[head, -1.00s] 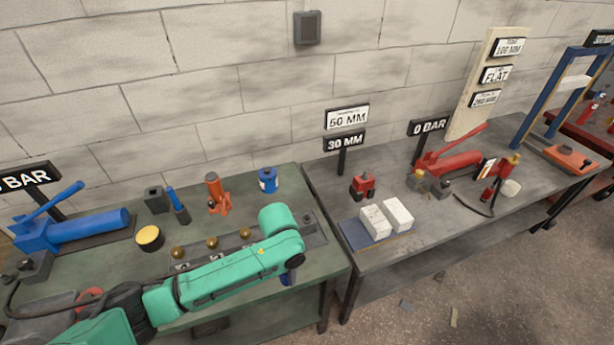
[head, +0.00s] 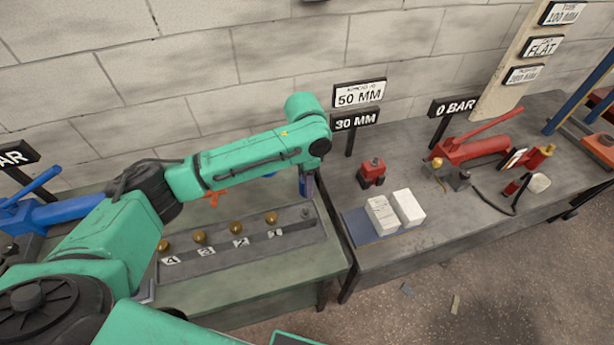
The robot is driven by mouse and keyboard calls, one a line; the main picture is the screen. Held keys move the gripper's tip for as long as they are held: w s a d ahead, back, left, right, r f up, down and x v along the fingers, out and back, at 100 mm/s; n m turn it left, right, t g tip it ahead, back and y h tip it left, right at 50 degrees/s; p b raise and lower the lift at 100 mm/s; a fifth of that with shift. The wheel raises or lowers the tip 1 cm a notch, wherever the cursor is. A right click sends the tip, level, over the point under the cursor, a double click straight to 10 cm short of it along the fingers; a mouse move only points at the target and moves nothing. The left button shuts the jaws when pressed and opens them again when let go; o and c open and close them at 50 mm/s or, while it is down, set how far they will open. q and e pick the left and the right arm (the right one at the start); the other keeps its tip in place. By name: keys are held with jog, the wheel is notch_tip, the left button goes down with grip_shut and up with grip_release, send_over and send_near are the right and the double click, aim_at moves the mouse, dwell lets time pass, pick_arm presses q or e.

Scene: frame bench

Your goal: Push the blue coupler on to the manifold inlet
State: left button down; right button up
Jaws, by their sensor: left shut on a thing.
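The manifold (head: 215,261) is a long grey bar on the green bench, with several brass knobs and number tags 4 to 1 along it. A small grey stub (head: 306,212), which looks like the inlet, stands at its right end. My left gripper (head: 306,192) points down just above that stub. It is shut on a small dark blue piece, which looks like the blue coupler (head: 306,186). The jaws and the piece are small and partly hide each other. I cannot tell whether the coupler touches the stub. My right gripper is not in view.
A blue pump (head: 55,212) stands at the left, partly behind my arm. On the grey bench (head: 375,262) at the right are a red block (head: 371,172), white blocks (head: 408,207) on a blue plate and a red pump (head: 480,148). A gap separates the benches.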

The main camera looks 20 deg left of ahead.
pick_arm(q)
jog(key=shift+s+r+p, duration=0.35)
jog(key=shift+s, duration=0.15)
jog(key=f, duration=0.1)
jog(key=w+f, duration=0.1)
jog(key=shift+w+f, duration=0.25)
jog(key=shift+f, duration=0.15)
notch_tip(320, 180, down, 2)
jog(key=shift+s+b, duration=0.15)
jog(key=shift+b, duration=0.45)
jog(key=shift+s+f+b, duration=0.15)
jog(key=shift+f+b, duration=0.15)
jog(key=shift+f, duration=0.6)
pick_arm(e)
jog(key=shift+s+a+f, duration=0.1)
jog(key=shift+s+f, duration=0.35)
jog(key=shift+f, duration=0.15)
pick_arm(q)
jog(key=shift+r, duration=0.1)
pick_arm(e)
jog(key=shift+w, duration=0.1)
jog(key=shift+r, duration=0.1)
